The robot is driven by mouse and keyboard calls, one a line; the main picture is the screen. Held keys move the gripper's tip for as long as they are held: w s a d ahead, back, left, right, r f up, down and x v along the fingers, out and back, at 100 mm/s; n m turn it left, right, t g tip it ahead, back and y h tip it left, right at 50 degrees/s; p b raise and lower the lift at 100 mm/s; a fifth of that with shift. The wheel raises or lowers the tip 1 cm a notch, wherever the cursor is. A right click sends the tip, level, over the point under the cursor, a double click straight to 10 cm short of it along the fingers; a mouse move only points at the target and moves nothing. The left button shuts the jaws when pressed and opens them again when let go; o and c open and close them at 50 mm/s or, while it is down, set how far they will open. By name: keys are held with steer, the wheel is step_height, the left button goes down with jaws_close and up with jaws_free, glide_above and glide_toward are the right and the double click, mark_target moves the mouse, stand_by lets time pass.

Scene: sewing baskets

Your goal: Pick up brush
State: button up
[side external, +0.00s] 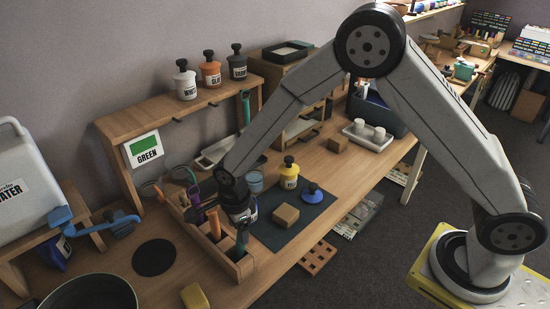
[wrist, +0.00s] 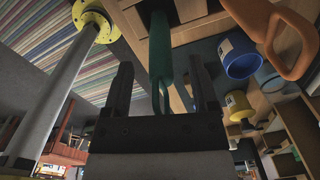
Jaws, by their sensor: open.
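A wooden holder (side external: 240,270) on the bench holds several upright tools, among them a purple-handled one (side external: 214,224) and a green-handled one (side external: 242,237). I cannot tell for sure which tool is the brush. An orange looped handle (wrist: 292,70) is to the right of the fingers.
A dark mat (side external: 290,232) with a yellow bottle (side external: 290,174), a tan block (side external: 285,216) and a blue-topped item (side external: 312,193) lies right of the holder. A wooden shelf (side external: 180,105) with bottles stands behind. A black disc (side external: 154,257) and a bowl (side external: 95,292) are at left.

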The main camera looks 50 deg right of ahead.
jaws_close()
stand_by(0.3)
steer(key=shift+r, duration=0.1)
step_height(320, 180, up, 10)
stand_by(0.8)
stand_by(0.4)
